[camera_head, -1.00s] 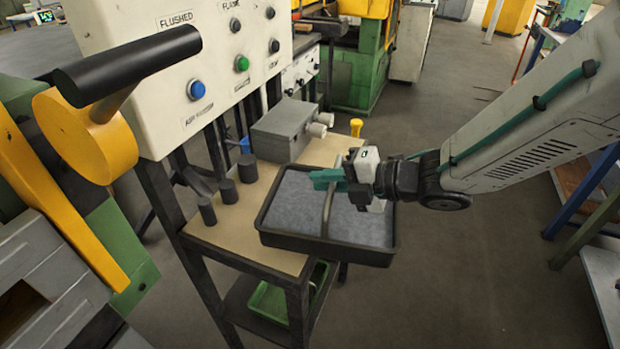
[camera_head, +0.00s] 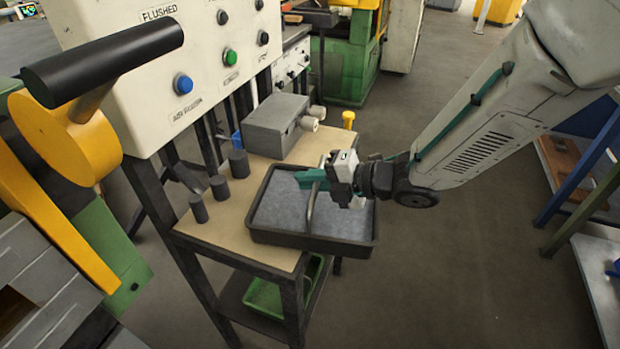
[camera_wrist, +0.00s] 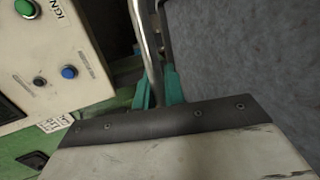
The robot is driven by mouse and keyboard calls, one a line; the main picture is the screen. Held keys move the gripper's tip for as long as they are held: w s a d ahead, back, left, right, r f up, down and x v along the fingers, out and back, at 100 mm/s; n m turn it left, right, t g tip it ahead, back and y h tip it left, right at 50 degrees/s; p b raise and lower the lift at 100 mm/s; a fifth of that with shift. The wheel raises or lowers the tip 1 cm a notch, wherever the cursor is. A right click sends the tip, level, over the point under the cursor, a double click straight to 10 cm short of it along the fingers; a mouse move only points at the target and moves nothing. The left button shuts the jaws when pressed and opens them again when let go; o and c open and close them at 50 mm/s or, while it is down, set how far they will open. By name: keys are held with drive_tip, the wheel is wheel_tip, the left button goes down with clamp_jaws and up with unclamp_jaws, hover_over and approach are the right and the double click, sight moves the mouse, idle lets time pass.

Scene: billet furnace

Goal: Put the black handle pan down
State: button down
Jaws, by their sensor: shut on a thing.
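The pan (camera_head: 300,242) is a black rectangular tray with a speckled grey inside and a thin metal hoop handle (camera_head: 311,208) across it. It is over the right part of the beige tabletop (camera_head: 226,225), and its right side reaches past the table edge. I cannot tell if its underside touches the top. My gripper (camera_head: 312,181), with teal fingers, is shut on the handle. In the wrist view the handle (camera_wrist: 146,45) runs between the fingers (camera_wrist: 158,92), with the grey inside of the pan (camera_wrist: 240,45) to the right.
Several dark cylinders (camera_head: 219,187) stand on the tabletop left of the pan. A grey box (camera_head: 275,125) with pale knobs and a yellow knob (camera_head: 348,119) are behind it. A white button panel (camera_head: 170,70) rises at the back left. A green tray (camera_head: 268,298) is on the lower shelf.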

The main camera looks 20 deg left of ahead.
drive_tip(key=shift+f, duration=0.2)
drive_tip(key=c, duration=1.5)
unclamp_jaws()
drive_tip(key=shift+r, duration=0.1)
drive_tip(key=v, duration=1.2)
drive_tip(key=shift+r, duration=0.35)
